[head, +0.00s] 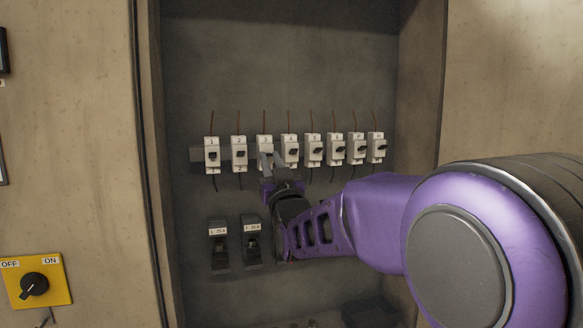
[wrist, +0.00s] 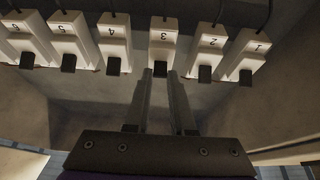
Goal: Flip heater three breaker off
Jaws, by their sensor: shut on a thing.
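The breaker labelled 3 (head: 264,141) is third from the left in a row of white breakers on the cabinet's back wall. My gripper (head: 270,160) is at its lower front and hides its lever in the head view. In the upside-down wrist view, breaker three (wrist: 163,45) stands straight ahead with its dark lever (wrist: 160,69) between the tips of my two fingers. My gripper (wrist: 160,75) is shut on this lever. The lever's exact tilt is hard to tell.
Breaker 2 (head: 239,153) and breaker 4 (head: 290,150) stand close on either side. More breakers continue right. Two dark switches with labels (head: 219,245) sit below. A yellow OFF/ON plate with a black knob (head: 34,284) is outside the cabinet, lower left.

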